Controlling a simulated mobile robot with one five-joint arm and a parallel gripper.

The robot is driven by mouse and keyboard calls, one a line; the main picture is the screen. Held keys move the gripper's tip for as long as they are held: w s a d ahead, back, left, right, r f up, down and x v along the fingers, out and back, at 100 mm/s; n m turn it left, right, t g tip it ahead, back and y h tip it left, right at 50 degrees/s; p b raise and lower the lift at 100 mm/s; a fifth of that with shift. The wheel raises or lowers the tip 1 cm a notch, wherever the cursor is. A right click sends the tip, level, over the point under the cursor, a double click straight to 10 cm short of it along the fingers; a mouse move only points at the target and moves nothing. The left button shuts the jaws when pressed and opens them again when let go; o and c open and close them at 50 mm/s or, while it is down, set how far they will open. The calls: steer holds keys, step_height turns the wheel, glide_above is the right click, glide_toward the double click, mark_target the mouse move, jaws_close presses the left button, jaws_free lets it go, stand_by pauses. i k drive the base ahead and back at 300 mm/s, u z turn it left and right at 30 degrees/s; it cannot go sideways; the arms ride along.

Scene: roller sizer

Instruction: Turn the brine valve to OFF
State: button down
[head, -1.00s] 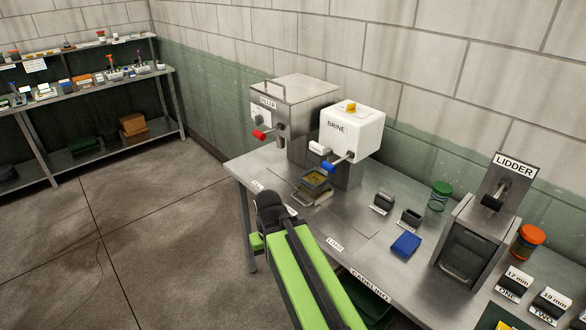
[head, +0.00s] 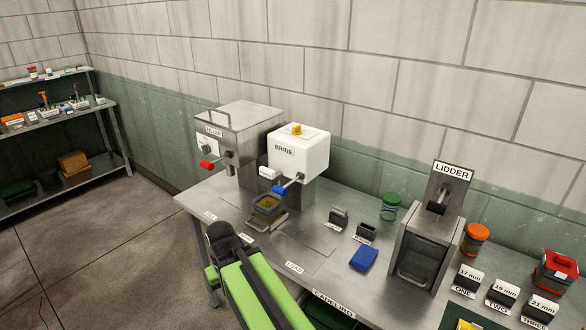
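The white brine machine (head: 299,155) stands on the steel bench, labelled BRINE, with a yellow knob (head: 297,129) on top. A valve lever with a blue handle (head: 280,190) sticks out from its front, beside a white spout-like part (head: 269,173). I cannot read any ON or OFF mark. A jar or tray with yellowish contents (head: 268,205) sits below the blue handle. My green and black arm reaches up from the bottom of the picture. Its black end (head: 224,238) is at the bench's front edge, apart from and below left of the valve; its fingers cannot be made out.
The steel filler machine (head: 237,150) with a red handle stands left of the brine machine. The lidder (head: 425,245), a blue cloth-like block (head: 363,258), a green-lidded jar (head: 389,207) and an orange-lidded jar (head: 474,239) are to the right. Shelves (head: 60,125) stand far left.

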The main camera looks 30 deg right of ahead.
mark_target(295, 129)
steer(key=u, duration=0.4)
steer(key=i, duration=0.7)
steer(key=u, duration=0.8)
